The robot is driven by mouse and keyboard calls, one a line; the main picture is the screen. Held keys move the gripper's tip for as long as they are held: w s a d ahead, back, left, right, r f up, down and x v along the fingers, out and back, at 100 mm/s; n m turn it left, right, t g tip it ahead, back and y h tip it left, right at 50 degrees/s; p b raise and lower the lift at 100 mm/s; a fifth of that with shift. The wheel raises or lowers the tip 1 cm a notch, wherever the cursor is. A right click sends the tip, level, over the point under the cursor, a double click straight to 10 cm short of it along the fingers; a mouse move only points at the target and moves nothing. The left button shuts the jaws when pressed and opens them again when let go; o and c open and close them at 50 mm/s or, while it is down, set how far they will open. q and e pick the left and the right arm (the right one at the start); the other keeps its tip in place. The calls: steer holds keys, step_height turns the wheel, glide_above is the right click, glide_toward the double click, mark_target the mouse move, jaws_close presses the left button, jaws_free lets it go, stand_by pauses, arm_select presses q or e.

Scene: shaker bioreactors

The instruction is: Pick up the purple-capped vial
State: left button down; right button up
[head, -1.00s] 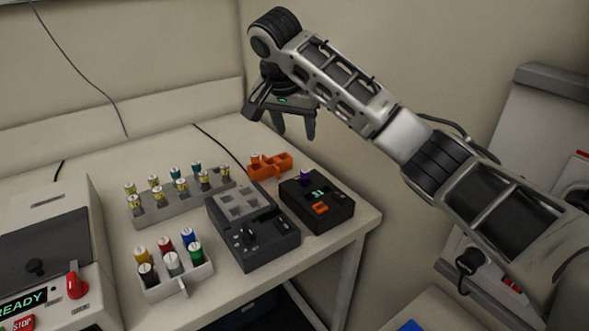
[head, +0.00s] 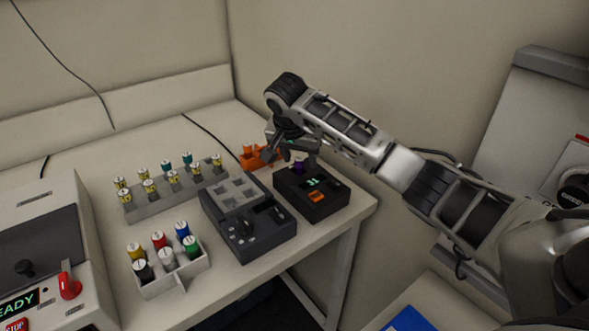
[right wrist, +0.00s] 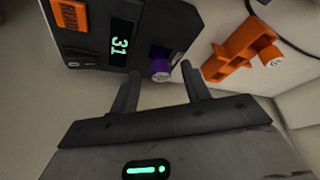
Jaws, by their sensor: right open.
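The purple-capped vial (head: 298,165) stands in the black device with the green display (head: 315,197), at that device's back edge. In the right wrist view the purple vial (right wrist: 161,67) shows just beyond the fingertips, roughly between them and nearer the finger on the right. My right gripper (head: 284,160) is open and empty, close above the black device. Its two fingers (right wrist: 158,78) show apart in the right wrist view. Whether a finger touches the vial I cannot tell. My left gripper is not in view.
An orange holder (head: 250,162) stands just left of the gripper. A dark grey device (head: 255,240) is beside the black one. A white rack of coloured-cap vials (head: 180,283) and a grey rack of several vials (head: 150,212) stand left. The wall is close behind.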

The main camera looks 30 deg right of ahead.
steer(key=shift+x, duration=0.8)
steer(key=shift+a, duration=0.1)
steer(key=c, duration=0.9)
steer(key=shift+o, duration=0.2)
steer(key=shift+r, duration=0.15)
